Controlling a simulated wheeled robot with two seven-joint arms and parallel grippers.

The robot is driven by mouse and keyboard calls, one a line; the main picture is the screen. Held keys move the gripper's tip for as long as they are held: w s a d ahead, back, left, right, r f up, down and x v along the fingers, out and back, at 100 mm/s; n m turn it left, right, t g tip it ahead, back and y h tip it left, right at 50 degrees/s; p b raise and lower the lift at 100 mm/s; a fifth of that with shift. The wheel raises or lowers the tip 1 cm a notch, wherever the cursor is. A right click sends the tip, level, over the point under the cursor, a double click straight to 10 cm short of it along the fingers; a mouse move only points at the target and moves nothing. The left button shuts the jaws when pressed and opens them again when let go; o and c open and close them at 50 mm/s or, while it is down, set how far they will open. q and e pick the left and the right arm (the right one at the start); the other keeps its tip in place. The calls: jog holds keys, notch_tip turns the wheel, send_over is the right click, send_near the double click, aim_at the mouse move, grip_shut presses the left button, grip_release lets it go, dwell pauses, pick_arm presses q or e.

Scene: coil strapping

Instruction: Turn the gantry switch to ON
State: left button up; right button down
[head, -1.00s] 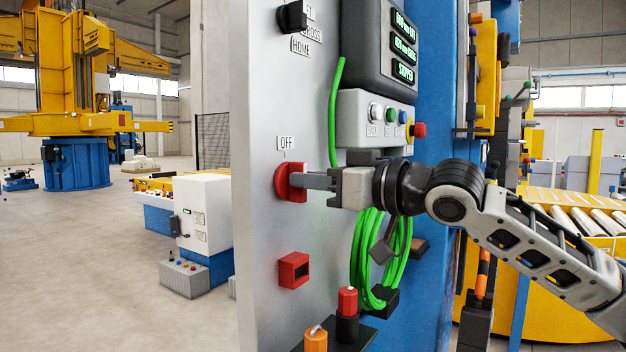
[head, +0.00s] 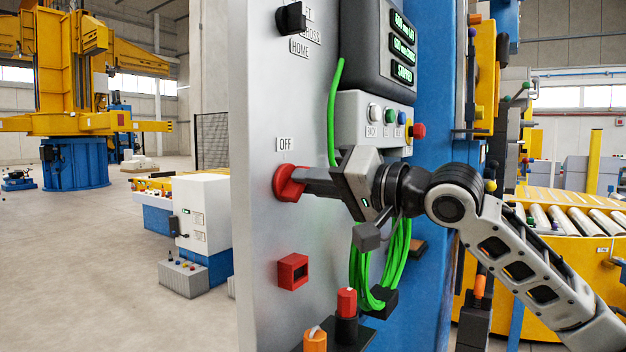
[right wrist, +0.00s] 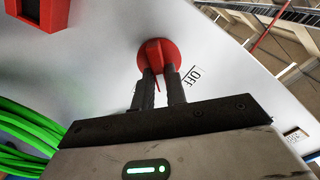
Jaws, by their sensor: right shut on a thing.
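The gantry switch is a red rotary knob (head: 289,183) on the grey panel (head: 258,240), just below an OFF label (head: 285,144). My right gripper (head: 303,182) is shut on the knob, its fingers either side of the grip. In the right wrist view the red knob (right wrist: 157,56) shows between the two fingertips (right wrist: 160,75), with the OFF label (right wrist: 195,75) beside it. The gripper and knob are tilted about the knob's axis. No ON label is visible. My left gripper is not in view.
A black selector (head: 291,17) with a HOME label is above. A red square socket (head: 293,271) is below. A button box (head: 375,118), a display (head: 385,45) and green cable (head: 400,250) are to the right. Open floor lies left.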

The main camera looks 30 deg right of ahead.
pick_arm(q)
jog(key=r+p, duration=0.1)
jog(key=p, duration=0.3)
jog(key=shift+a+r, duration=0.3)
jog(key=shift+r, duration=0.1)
pick_arm(e)
jog(key=m, duration=0.8)
jog(key=shift+d+f+m, duration=0.1)
jog(key=shift+f+m, duration=0.05)
jog(key=shift+m, duration=0.45)
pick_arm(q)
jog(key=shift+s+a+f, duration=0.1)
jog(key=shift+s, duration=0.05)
pick_arm(e)
jog(key=c, duration=1.4)
grip_release()
jog(key=shift+c, duration=0.2)
